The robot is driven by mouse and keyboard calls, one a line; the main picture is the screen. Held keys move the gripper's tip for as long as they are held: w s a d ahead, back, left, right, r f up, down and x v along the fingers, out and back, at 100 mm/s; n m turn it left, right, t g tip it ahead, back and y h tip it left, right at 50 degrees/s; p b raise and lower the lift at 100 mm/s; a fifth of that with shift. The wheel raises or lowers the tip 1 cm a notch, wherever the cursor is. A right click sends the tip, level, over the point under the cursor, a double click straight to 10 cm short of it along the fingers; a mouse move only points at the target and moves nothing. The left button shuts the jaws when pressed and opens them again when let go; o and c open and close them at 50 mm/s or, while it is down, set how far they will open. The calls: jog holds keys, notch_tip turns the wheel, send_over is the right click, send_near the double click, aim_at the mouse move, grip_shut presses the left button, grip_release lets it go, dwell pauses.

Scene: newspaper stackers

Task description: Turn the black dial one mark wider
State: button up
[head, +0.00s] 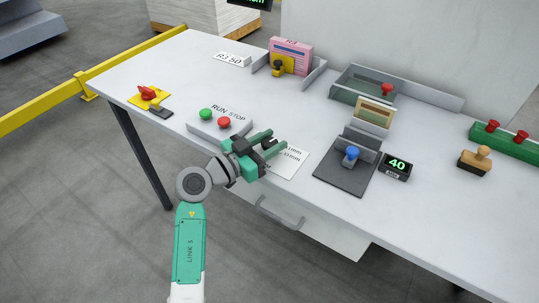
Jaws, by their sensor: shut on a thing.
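My gripper (276,140) is green and dark grey and is low over the table at the front middle. It is shut on a small dark piece (269,143), which seems to be the black dial. The fingers hide most of it, and I cannot see its pointer or which mark it faces. A white card (290,160) lies under and right of the fingers, with lines of print ending in "mm", partly covered by my gripper. A small black display (396,165) to the right reads 40 in green.
A grey box with green and red RUN/STOP buttons (220,122) stands just left of my gripper. A dark plate with a blue knob (352,155) is to the right. A red switch on yellow (148,94) is far left. A drawer handle (280,213) is below the table's front edge.

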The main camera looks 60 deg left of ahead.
aim_at(263, 146)
jog(key=shift+m+h+b, duration=0.4)
jog(key=shift+h+b, duration=0.1)
jog(key=shift+h, duration=0.1)
jog(key=o, duration=1)
jog(key=shift+c, duration=0.2)
jog(key=s, duration=0.2)
jog(key=s+d+p, duration=0.1)
jog(key=s, duration=0.2)
jog(key=s+p, duration=0.1)
jog(key=s, duration=0.1)
jog(key=shift+s+d, duration=0.2)
jog(key=shift+s, duration=0.15)
